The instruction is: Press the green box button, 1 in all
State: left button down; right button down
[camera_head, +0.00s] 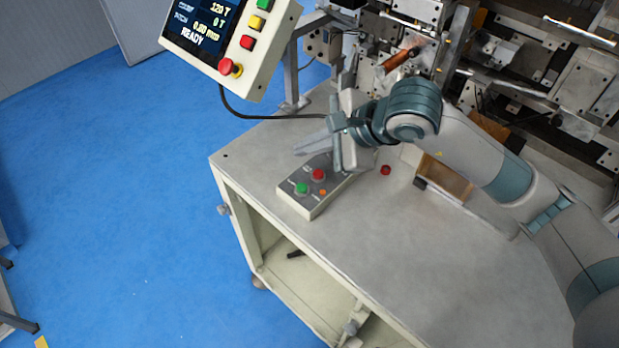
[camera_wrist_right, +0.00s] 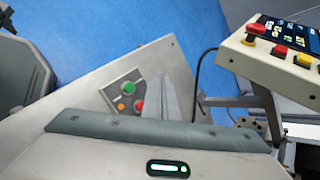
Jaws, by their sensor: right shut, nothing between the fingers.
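The button box (camera_head: 322,199) is a small pale box with a grey top, on the table near its left edge. Its green button (camera_head: 302,188) is at the near left of the top, beside a red button (camera_head: 318,174) and a small orange one. The green button (camera_wrist_right: 128,87) also shows uncovered in the right wrist view. My right gripper (camera_head: 299,152) is shut and empty. It is above and behind the box in the head view, its fingers pointing left, apart from the green button. The gripper hides the box's far end. My left gripper is not in view.
A tilted control panel (camera_head: 269,62) with a screen, coloured buttons and a red knob stands at the upper left. Its black cable runs behind the box. Winder machinery fills the back right. A small red part (camera_head: 386,170) and a wooden tray (camera_head: 446,178) are right of the box.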

dwell(0.4)
jog(key=b, duration=0.4)
send_over(302, 188)
jog(key=d, duration=0.1)
jog(key=f, duration=0.7)
jog(key=shift+s+f, duration=0.2)
jog(key=shift+f, duration=0.1)
jog(key=shift+f+b, duration=0.55)
jog(key=shift+b, duration=0.15)
dwell(0.4)
dwell(0.6)
jog(key=shift+f+b, duration=0.45)
jog(key=shift+b, duration=0.4)
